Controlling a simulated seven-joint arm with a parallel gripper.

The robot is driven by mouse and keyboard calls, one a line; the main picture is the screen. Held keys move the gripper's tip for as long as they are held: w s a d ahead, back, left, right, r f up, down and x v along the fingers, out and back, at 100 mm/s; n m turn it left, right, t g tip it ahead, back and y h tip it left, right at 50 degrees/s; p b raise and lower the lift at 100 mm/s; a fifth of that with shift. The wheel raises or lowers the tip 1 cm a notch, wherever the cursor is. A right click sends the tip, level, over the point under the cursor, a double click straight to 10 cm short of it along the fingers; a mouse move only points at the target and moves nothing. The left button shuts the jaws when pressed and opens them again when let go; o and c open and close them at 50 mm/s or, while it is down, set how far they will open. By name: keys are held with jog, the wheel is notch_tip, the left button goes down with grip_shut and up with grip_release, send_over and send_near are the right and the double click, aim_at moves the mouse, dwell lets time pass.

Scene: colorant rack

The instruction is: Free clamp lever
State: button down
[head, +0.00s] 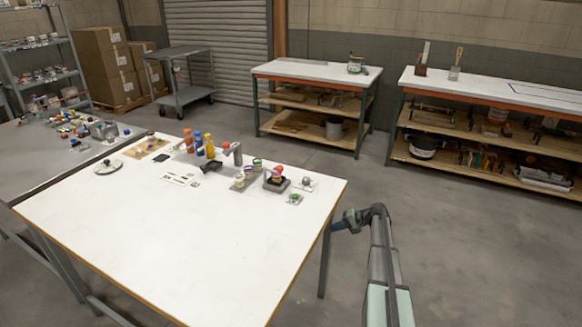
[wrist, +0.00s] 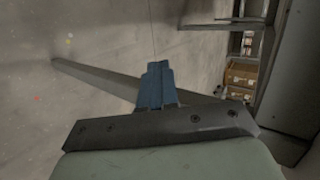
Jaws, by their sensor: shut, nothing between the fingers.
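No clamp lever can be made out for certain. A small dark clamp-like block with a red knob (head: 276,179) stands near the right part of the white table (head: 170,250) in the head view; it is too small to tell its parts. My gripper (head: 338,225) is off the table's right edge, apart from everything on it. In the wrist view my gripper's blue fingers (wrist: 156,82) are together with nothing between them, and the camera sees the concrete floor and a table leg.
Orange, blue and yellow bottles (head: 198,145), a grey dispenser-like post (head: 237,153) and small cups (head: 245,175) stand along the table's back. A white round plate (head: 108,167) lies at the left. The table's front and middle are clear. Workbenches (head: 315,70) stand behind.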

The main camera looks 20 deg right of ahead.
jog(key=w+d+r+t, duration=0.2)
jog(key=w+d+r, duration=0.2)
jog(key=d+r, duration=0.45)
jog(key=w+d+r+t, duration=0.2)
jog(key=w+d+r, duration=0.2)
jog(key=d+r, duration=0.4)
jog(key=w+a+r+n+g+y, duration=0.2)
jog(key=a+r+g+y, duration=0.1)
jog(key=a, duration=0.7)
jog(key=w+a+r+n+g+y, duration=0.2)
jog(key=a+r+y, duration=0.3)
jog(key=a+r, duration=0.3)
jog(key=shift+w+a+r+n+g, duration=0.25)
jog(key=shift+a+n+g, duration=0.15)
jog(key=shift+a+g, duration=0.5)
jog(key=shift+a, duration=0.1)
jog(key=a, duration=1.3)
jog(key=shift+s+t, duration=0.2)
jog(key=shift+t, duration=0.1)
